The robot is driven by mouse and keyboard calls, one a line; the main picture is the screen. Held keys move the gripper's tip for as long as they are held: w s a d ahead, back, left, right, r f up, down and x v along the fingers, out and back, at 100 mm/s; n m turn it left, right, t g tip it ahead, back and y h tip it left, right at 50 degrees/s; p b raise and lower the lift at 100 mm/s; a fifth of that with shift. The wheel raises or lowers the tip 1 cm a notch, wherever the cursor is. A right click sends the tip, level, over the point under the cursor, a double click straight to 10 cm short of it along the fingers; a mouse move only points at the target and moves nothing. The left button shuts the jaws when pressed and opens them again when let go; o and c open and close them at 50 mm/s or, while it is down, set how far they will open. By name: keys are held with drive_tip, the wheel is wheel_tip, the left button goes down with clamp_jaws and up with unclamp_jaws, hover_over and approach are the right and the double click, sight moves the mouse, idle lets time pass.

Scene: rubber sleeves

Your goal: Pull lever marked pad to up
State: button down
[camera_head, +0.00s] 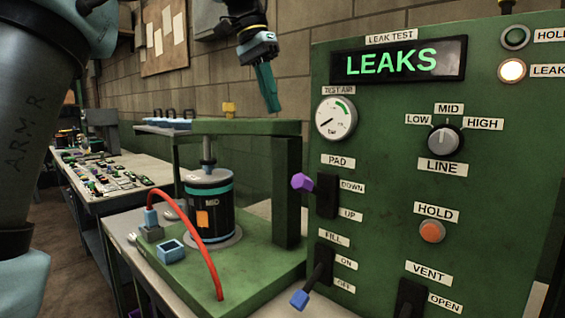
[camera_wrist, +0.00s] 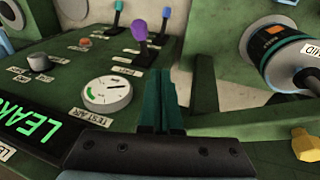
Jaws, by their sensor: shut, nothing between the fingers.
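The pad lever (camera_head: 302,182) has a purple knob and stands out from a black slot on the green panel, below the PAD label (camera_head: 338,161). Its knob is level with the DOWN label (camera_head: 352,187), above the UP label (camera_head: 350,215). In the wrist view the purple knob (camera_wrist: 140,31) is beyond the fingertips, slightly left. My gripper (camera_head: 267,100) has teal fingers pressed together, pointing down, empty. It hangs in the air above and left of the lever, apart from it. The shut fingers also show in the wrist view (camera_wrist: 163,92).
The fill lever (camera_head: 299,299), blue-knobbed, sits below the pad lever. The panel carries a gauge (camera_head: 336,118), a LINE knob (camera_head: 445,140) and a lit LEAKS display (camera_head: 398,62). Left stand a green press frame (camera_head: 288,195), a black cylinder (camera_head: 208,208) and a red hose (camera_head: 195,230).

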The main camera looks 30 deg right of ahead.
drive_tip(key=shift+s+d+r+m, duration=0.2)
drive_tip(key=shift+s+r+m, duration=0.1)
drive_tip(key=shift+s+r, duration=0.15)
drive_tip(key=shift+f, duration=0.15)
drive_tip(key=p, duration=0.1)
approach(313, 190)
drive_tip(key=w+f, duration=0.2)
drive_tip(key=shift+s+a+f+p, duration=0.25)
drive_tip(key=shift+s+f+p, duration=0.05)
drive_tip(key=shift+s+f, duration=0.35)
drive_tip(key=shift+f, duration=0.1)
